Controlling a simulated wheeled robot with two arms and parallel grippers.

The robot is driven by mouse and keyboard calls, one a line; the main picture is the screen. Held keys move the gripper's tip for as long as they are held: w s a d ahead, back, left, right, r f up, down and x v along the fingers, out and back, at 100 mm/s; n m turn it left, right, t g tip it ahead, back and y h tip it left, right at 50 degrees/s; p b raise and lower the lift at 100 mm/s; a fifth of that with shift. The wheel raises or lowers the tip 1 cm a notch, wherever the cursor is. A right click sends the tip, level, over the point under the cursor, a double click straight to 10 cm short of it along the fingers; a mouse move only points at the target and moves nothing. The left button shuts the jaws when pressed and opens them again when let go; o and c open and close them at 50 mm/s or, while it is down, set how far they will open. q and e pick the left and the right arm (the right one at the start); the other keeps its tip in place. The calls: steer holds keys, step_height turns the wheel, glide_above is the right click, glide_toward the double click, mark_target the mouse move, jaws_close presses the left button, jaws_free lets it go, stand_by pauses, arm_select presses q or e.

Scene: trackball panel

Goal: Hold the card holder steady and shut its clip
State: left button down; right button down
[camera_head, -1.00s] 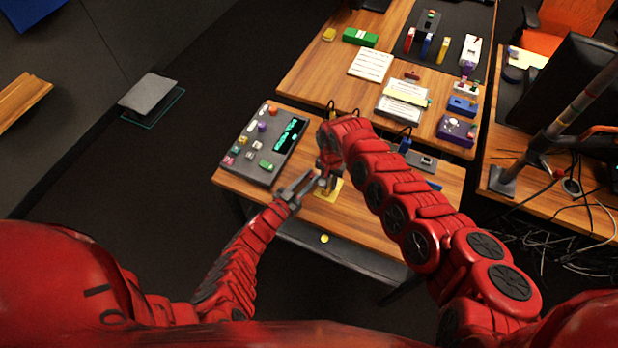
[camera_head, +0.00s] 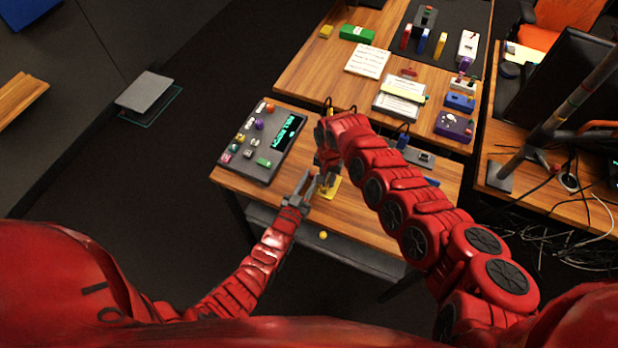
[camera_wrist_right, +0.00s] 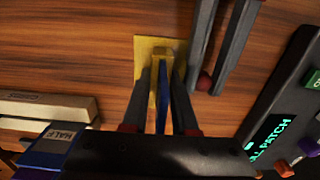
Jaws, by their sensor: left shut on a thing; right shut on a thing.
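The card holder has a yellow base plate (camera_wrist_right: 146,48) on the wooden table and an upright yellow part with a blue piece beside it. The base also shows in the head view (camera_head: 330,188). My right gripper (camera_wrist_right: 160,112) is shut on the upright part, one finger on each side. Its tips are mostly hidden by the arm in the head view. My left gripper (camera_head: 312,178) is beside the holder; its two dark fingers (camera_wrist_right: 212,84) show to the right of the base in the wrist view. What lies between them cannot be made out. The clip cannot be told apart clearly.
A grey panel (camera_head: 246,133) with coloured knobs and a green display stands left on the table. A yellow ball (camera_head: 323,236) is near the front edge. A blue box (camera_wrist_right: 55,145) and a pale bar (camera_wrist_right: 45,104) lie beside the holder in the wrist view.

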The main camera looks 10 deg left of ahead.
arm_select(q)
steer(key=shift+f, duration=0.1)
steer(key=c, duration=1)
jaws_free()
steer(key=v, duration=1.2)
